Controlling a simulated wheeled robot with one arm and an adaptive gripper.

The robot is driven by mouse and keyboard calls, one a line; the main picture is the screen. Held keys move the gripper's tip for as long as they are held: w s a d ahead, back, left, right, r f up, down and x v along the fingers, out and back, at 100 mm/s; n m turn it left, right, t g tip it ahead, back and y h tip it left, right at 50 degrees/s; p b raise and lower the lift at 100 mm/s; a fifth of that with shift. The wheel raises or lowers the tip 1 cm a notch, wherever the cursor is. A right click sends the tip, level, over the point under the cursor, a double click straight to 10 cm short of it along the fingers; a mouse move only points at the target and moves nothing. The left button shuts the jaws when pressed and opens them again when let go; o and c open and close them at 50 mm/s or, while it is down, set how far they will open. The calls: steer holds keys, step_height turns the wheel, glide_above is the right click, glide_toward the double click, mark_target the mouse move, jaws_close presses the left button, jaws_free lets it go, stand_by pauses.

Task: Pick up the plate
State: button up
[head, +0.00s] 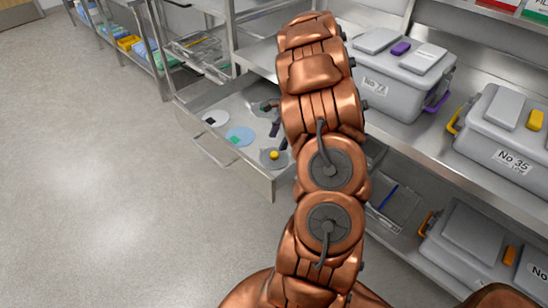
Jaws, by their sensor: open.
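Several flat round pieces that could be the plate lie in an open grey drawer. One is white with a black square (215,118), one is light blue with a green patch (238,138), and one is grey with a yellow knob (273,157). My copper arm reaches over the drawer's right part. My gripper (268,118) shows only in part at the arm's left edge, low over the drawer, behind the light blue piece and the grey one. Its dark fingers look apart, with nothing clearly held. The arm hides the rest of it and the drawer's right side.
The drawer's front wall (232,167) stands out from a metal rack. Lidded grey bins, No 72 (392,88) and No 35 (505,145), sit on the right shelf. More bins stand below. Open floor (90,190) lies at left.

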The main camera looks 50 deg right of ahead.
mark_target(274, 154)
steer(key=shift+p+x, duration=0.8)
steer(key=shift+x, duration=2.2)
steer(key=shift+s+d+f, duration=0.1)
steer(key=shift+s+d, duration=0.05)
steer(key=shift+c, duration=0.3)
jaws_close()
